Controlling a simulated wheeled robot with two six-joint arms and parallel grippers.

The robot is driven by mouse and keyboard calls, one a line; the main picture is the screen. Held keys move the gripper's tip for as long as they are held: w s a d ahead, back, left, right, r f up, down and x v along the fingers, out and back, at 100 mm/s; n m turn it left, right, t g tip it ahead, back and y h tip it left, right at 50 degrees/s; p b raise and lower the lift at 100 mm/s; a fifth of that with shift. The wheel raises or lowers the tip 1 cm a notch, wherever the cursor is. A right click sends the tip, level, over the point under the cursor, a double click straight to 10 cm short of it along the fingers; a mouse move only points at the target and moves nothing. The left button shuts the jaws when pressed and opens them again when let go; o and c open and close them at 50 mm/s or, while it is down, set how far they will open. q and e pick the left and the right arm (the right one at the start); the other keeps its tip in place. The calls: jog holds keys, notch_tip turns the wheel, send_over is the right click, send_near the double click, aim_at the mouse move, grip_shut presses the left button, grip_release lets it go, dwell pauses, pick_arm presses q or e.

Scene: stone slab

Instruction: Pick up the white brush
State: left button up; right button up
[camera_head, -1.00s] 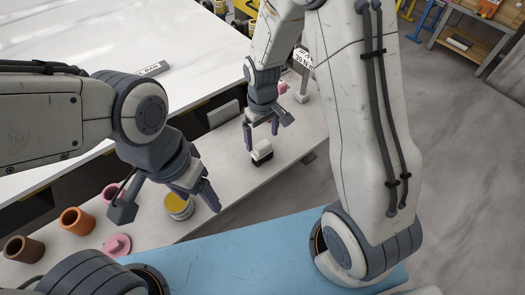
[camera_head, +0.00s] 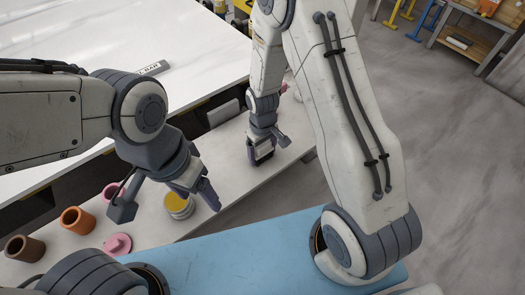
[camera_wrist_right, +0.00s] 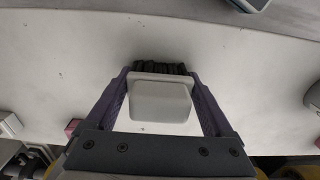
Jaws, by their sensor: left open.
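The white brush (camera_wrist_right: 160,100) has a white block-shaped body and dark bristles. In the right wrist view it sits between the two purple fingers of my right gripper (camera_wrist_right: 160,76), with its bristles towards the top. The fingertips are at its two sides, very close to it; I cannot tell whether they press on it. In the head view my right gripper (camera_head: 261,154) is low at the narrow slab, and it mostly hides the brush. My left gripper (camera_head: 165,200) is open and empty, beside a yellow-topped jar (camera_head: 179,206).
Two brown or orange cups (camera_head: 78,219) (camera_head: 24,248), a pink cup (camera_head: 115,193) and a pink lid (camera_head: 118,244) stand on the slab's left part. A blue surface (camera_head: 225,250) lies in front. Slab around the right gripper is mostly clear.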

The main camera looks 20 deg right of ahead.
jog(key=c, duration=0.7)
jog(key=shift+o, duration=0.2)
jog(key=shift+r, duration=0.15)
jog(key=shift+w+r, duration=0.1)
jog(key=shift+r, duration=0.2)
jog(key=r, duration=0.3)
jog(key=shift+d+r, duration=0.25)
jog(key=shift+r, duration=0.1)
jog(key=s+d+r, duration=0.6)
jog(key=d, duration=0.3)
jog(key=shift+d+r+b, duration=0.25)
jog(key=shift+b, duration=0.05)
jog(key=shift+s, duration=0.1)
jog(key=o, duration=0.8)
jog(key=shift+c, duration=0.2)
jog(key=c, duration=0.5)
